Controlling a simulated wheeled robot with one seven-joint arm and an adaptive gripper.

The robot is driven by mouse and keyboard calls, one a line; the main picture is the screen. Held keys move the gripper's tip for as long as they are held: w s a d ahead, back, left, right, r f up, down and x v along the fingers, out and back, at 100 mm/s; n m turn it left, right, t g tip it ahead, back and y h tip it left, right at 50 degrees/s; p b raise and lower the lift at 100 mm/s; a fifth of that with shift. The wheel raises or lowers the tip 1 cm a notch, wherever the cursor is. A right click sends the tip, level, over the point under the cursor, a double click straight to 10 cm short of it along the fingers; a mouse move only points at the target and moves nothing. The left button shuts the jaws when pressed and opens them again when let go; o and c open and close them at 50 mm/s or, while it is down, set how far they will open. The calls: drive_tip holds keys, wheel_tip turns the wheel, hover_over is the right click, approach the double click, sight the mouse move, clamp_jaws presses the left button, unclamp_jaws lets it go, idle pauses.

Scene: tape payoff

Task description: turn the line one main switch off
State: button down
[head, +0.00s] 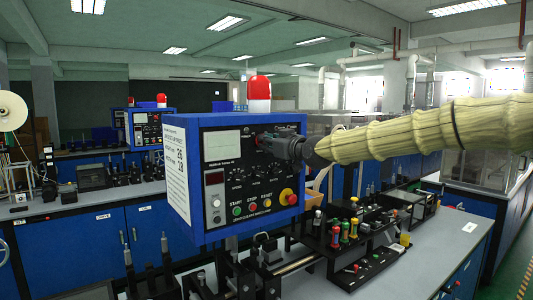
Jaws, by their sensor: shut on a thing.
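The blue control box (181,185) with a black front panel stands in the middle of the head view, with a red and white beacon (259,94) on top. My gripper (272,146) reaches in from the right and is at the panel's upper right, its fingers shut at the panel face. The main switch sits there between the fingers and is hidden by them, so its position cannot be read. Below are a row of small knobs, green, red and yellow buttons marked START, STOP and RESET, and a red emergency stop (288,197).
A second blue control box (146,130) with its own beacon stands behind on the left bench. Coloured-handled parts (345,229) and fixtures crowd the bench below right. A white reel (13,113) stands far left.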

drive_tip(key=shift+f+n+b, duration=0.1)
drive_tip(key=shift+n+b, duration=1.3)
drive_tip(key=shift+n, duration=2.3)
drive_tip(key=c, duration=1.5)
unclamp_jaws()
drive_tip(key=v, duration=1.2)
drive_tip(key=shift+d, duration=0.1)
